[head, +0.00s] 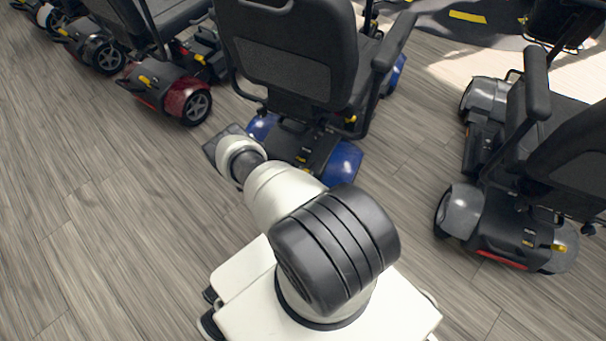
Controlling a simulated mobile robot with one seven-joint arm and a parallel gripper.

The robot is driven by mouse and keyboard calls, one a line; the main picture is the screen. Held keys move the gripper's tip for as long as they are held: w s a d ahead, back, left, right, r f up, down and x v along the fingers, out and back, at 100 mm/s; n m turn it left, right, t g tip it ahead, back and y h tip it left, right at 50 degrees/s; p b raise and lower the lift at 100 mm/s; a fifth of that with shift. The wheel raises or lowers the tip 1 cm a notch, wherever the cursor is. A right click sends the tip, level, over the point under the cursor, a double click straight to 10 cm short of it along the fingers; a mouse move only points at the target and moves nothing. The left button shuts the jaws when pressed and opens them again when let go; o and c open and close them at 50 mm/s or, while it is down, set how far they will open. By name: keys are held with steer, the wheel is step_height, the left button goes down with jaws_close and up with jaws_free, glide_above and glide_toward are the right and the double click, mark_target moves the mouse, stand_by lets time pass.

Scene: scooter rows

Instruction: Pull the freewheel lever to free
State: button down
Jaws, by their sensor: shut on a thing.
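The blue scooter (342,163) stands ahead with its back to me. My arm reaches over its rear left side. My gripper (222,146) shows from above as a dark hand beyond the white wrist, by the blue scooter's left rear corner. It is shut on the freewheel lever. Its fingertips and the lever are hidden beneath the hand and wrist, so the lever's position cannot be seen.
A red scooter (172,98) with a yellow part stands at the back left, others beyond it. A grey scooter (462,211) stands at the right. The blue scooter's seat back (290,50) rises beyond my arm. Wood floor (110,220) is clear at left.

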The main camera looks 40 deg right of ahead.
steer(key=shift+f, duration=0.1)
steer(key=c, duration=1.4)
jaws_free()
steer(key=shift+a, duration=0.1)
